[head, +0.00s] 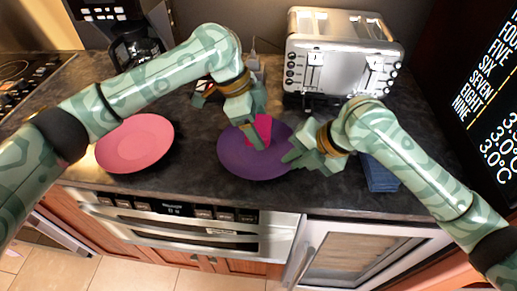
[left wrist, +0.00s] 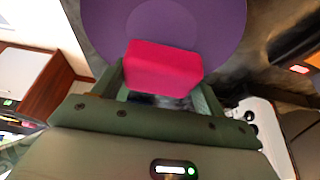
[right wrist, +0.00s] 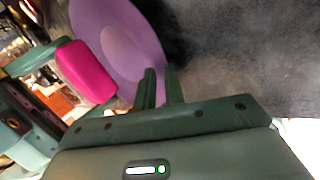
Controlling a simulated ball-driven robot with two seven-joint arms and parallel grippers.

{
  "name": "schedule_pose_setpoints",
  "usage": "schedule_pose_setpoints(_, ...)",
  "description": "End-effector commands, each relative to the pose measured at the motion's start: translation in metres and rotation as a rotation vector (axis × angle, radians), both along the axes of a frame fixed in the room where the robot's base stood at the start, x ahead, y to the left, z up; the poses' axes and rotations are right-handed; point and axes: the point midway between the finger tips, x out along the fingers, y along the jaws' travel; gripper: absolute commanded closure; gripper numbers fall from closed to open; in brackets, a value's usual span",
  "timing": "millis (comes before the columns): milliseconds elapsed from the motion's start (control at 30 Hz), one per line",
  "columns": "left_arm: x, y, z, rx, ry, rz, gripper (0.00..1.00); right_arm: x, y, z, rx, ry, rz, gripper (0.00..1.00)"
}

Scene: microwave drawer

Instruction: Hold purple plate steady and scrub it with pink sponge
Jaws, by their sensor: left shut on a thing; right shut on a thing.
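The purple plate (head: 238,163) lies on the dark counter in the middle of the head view. My left gripper (head: 258,132) is shut on the pink sponge (head: 264,125) and holds it over the plate; whether the sponge touches the plate is hard to tell. In the left wrist view the sponge (left wrist: 160,66) sits between the fingers, with the plate (left wrist: 215,25) behind it. My right gripper (head: 290,156) is at the plate's right edge. In the right wrist view its fingers (right wrist: 160,86) are close together at the plate's rim (right wrist: 150,45), shut on it.
A pink plate (head: 135,143) lies left on the counter. A silver toaster (head: 335,58) stands behind on the right, and a coffee maker (head: 135,40) at the back left. A folded blue cloth (head: 378,174) lies right, partly behind my right arm. The counter's front edge is close to the plates.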

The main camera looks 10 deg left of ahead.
Motion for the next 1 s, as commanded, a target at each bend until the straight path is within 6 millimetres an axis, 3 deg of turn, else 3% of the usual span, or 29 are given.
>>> schedule_pose_setpoints(133, 0.000, 0.000, 0.013, 0.000, -0.001, -0.002, 0.46, -0.001, -0.001, -0.004, -0.006, 0.006, -0.001, 1.00)
schedule_pose_setpoints(333, 0.000, 0.006, 0.016, 0.000, 0.000, 0.000, 0.46, -0.001, -0.001, -0.004, -0.006, 0.006, -0.001, 1.00)
schedule_pose_setpoints(800, 0.000, 0.073, 0.016, 0.000, -0.001, 0.001, 0.46, -0.001, -0.001, -0.004, -0.006, 0.006, -0.001, 1.00)
schedule_pose_setpoints(1000, -0.001, 0.089, 0.016, -0.001, 0.001, -0.001, 0.46, -0.001, -0.001, -0.004, -0.006, 0.006, -0.001, 1.00)
